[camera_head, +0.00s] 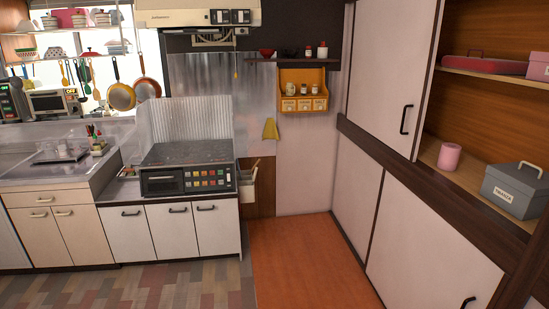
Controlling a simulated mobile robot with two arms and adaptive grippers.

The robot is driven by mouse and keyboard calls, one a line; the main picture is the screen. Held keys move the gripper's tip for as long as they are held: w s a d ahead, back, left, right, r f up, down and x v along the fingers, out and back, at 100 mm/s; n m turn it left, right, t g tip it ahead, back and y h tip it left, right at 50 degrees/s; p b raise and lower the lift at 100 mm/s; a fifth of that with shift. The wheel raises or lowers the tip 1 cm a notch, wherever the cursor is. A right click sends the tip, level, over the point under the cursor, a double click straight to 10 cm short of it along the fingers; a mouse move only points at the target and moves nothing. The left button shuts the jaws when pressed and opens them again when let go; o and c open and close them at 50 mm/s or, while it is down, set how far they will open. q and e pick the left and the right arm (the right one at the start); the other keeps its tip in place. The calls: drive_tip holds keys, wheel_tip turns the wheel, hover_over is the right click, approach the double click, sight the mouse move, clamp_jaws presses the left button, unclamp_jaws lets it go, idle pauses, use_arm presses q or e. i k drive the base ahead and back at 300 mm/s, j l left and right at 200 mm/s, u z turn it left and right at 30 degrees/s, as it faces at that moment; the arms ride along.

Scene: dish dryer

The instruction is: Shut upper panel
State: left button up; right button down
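The upper panel (385,75) is a white cupboard door on the right side, with a dark vertical handle (405,119) near its right edge. It covers the left part of the upper cupboard. To its right the upper cupboard is open, showing wooden shelves (490,97). A dark rail (400,158) runs below the panel. Neither of my grippers is in view, so their state does not show.
The open shelves hold a pink cylinder (449,157), a grey lidded box (515,190) and a red case (484,65). Lower white panels (425,250) stand below. The orange floor (300,260) in front is clear. A counter with a stove (187,165) stands left.

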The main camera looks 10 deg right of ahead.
sight(393, 46)
drive_tip(key=i+z, duration=0.1)
drive_tip(key=i, duration=0.4)
drive_tip(key=i+j+z, duration=0.15)
drive_tip(key=i, duration=0.35)
drive_tip(key=i+j+z, duration=0.1)
drive_tip(key=i, duration=0.45)
drive_tip(key=i+j+z, duration=0.15)
drive_tip(key=i, duration=0.35)
